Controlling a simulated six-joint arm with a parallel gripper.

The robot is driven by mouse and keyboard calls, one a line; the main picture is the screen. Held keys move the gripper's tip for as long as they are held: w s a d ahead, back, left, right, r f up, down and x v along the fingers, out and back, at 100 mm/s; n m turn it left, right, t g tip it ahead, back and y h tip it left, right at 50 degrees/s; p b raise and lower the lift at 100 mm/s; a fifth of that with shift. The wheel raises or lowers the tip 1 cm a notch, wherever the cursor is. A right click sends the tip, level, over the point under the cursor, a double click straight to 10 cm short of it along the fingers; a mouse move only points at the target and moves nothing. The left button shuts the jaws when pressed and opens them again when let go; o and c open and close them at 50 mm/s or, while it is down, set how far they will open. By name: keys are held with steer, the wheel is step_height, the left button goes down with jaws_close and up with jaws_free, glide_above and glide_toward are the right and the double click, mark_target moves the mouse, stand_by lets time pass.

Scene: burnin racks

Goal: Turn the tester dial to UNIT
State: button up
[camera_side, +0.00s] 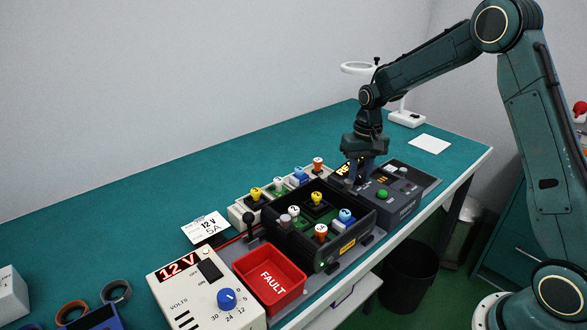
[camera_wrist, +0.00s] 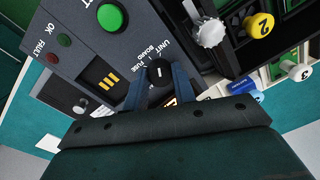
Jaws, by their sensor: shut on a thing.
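The tester (camera_side: 402,207) is a dark grey box at the right end of the bench equipment. Its dial (camera_wrist: 160,72) is a small black knob with a white line, next to printed UNIT, FUSE and BOARD labels in the wrist view. I cannot tell for certain which label the line points at. My gripper (camera_wrist: 158,88) has its two blue fingers closed on either side of the dial and holds it. In the side view my gripper (camera_side: 360,180) reaches down to the tester's top and hides the dial.
The tester also carries a green button (camera_wrist: 112,18), a lit display (camera_wrist: 103,80) and OK and FAULT lamps. A black rack (camera_side: 345,243) with coloured-knob units stands beside it. A red FAULT tray (camera_side: 268,283) and a 12 V supply (camera_side: 205,295) are nearer the camera.

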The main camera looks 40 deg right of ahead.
mark_target(361, 175)
steer(key=shift+r+m, duration=0.1)
steer(key=shift+m, duration=1)
steer(key=o, duration=1)
steer(key=r, duration=1.3)
steer(key=shift+s+d+r, duration=0.2)
steer(key=shift+d+r, duration=0.05)
steer(key=shift+r, duration=0.15)
